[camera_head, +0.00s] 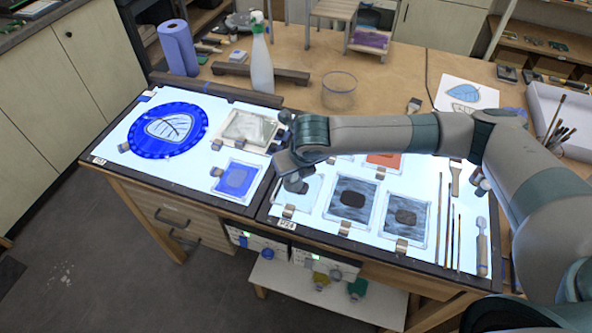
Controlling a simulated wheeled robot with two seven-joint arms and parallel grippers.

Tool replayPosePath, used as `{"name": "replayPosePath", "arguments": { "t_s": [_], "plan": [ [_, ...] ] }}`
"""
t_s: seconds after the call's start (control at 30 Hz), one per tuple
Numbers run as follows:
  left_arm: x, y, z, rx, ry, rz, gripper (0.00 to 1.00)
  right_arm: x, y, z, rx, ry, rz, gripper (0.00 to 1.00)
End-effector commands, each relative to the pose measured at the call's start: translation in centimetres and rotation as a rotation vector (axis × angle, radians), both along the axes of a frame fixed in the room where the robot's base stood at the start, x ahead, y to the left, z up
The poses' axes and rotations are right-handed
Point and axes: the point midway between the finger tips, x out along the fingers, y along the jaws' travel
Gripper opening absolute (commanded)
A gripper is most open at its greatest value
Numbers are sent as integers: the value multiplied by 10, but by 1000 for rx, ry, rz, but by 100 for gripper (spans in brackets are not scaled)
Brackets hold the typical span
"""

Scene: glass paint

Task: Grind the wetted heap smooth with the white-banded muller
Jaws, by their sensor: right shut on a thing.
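My right gripper (292,168) is over the front left of the right light panel, beside the gap between the two panels. It is shut on a small grey piece (297,184), which looks like the muller, held low over a pale glass plate (309,198). No white band can be made out on it, and I cannot tell whether it touches the glass. I cannot make out the wetted heap; the gripper and wrist cover part of this area. My left gripper is not in view.
A blue round leaf panel (193,127) and a blue square (237,179) lie on the left light panel. Dark-patterned panes (376,205) and brushes (449,230) lie right of the gripper. A spray bottle (261,65) and glass bowl (339,92) stand behind.

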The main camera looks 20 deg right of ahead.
Motion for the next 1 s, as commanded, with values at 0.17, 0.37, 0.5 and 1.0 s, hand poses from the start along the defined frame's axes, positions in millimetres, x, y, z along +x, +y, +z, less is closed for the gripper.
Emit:
{"name": "replayPosePath", "arguments": {
  "t_s": [0.17, 0.37, 0.5, 1.0],
  "plan": [
    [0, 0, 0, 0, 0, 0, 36, -3, 4, -2, 0, 4, 0, 1],
    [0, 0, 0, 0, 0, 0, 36, -3, 4, -2, 0, 4, 0, 1],
    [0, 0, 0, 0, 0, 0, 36, -5, 4, -1, 0, 4, 0, 1],
    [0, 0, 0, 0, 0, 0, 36, -17, 2, 1, 1, 2, 0, 1]
  ]
}}
